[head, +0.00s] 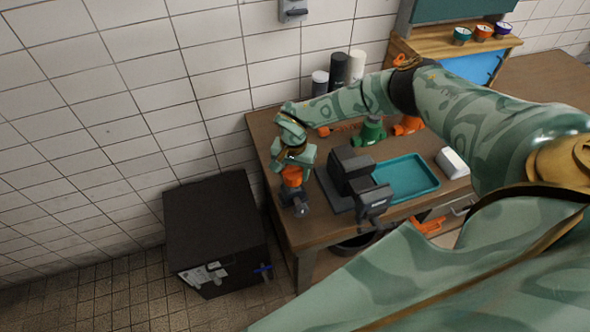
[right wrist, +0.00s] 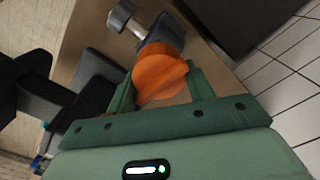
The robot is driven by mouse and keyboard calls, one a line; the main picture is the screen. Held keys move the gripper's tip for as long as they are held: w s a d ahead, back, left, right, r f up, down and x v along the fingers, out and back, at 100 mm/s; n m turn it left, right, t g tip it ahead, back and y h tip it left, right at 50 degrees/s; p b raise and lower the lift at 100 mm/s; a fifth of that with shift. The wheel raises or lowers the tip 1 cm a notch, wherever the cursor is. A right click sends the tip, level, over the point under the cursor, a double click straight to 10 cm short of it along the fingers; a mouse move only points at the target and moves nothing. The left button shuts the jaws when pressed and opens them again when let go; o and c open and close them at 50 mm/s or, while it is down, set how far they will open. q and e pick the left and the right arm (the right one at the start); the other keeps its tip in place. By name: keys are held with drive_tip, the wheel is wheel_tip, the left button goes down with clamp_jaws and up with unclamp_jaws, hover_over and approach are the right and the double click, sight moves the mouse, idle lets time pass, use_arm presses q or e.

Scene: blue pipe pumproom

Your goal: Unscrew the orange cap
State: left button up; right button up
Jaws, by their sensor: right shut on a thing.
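The orange cap (head: 292,175) is near the left end of the wooden workbench in the head view, on top of a grey metal fitting (head: 299,208). My right gripper (head: 293,165) is over it. In the right wrist view the orange cap (right wrist: 160,72) sits between the two green fingers of my right gripper (right wrist: 165,88), which are shut on it. The metal fitting (right wrist: 124,17) shows just beyond the cap. Whether the cap is still seated on the fitting is hard to tell. My left gripper is not in view.
A black vise-like device (head: 352,170) stands close to the right of the cap. A teal tray (head: 412,176), a green-topped item (head: 371,131) and a white block (head: 452,162) are farther along the workbench. A black cabinet (head: 214,225) stands left of the bench.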

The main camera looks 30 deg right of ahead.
drive_tip(key=shift+n, duration=0.6)
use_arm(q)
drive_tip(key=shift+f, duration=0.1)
use_arm(e)
drive_tip(key=shift+r, duration=0.15)
use_arm(q)
drive_tip(key=shift+p, duration=0.35)
use_arm(e)
drive_tip(key=shift+r, duration=0.1)
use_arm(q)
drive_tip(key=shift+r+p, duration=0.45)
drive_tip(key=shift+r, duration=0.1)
use_arm(e)
drive_tip(key=shift+r, duration=0.5)
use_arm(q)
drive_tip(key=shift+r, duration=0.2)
use_arm(e)
drive_tip(key=shift+r, duration=0.2)
wheel_tip(320, 180, up, 6)
drive_tip(key=p, duration=0.5)
drive_tip(key=shift+f, duration=0.1)
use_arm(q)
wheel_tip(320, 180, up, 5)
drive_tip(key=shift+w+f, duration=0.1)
use_arm(e)
drive_tip(key=shift+f, duration=0.1)
drive_tip(key=shift+d, duration=0.1)
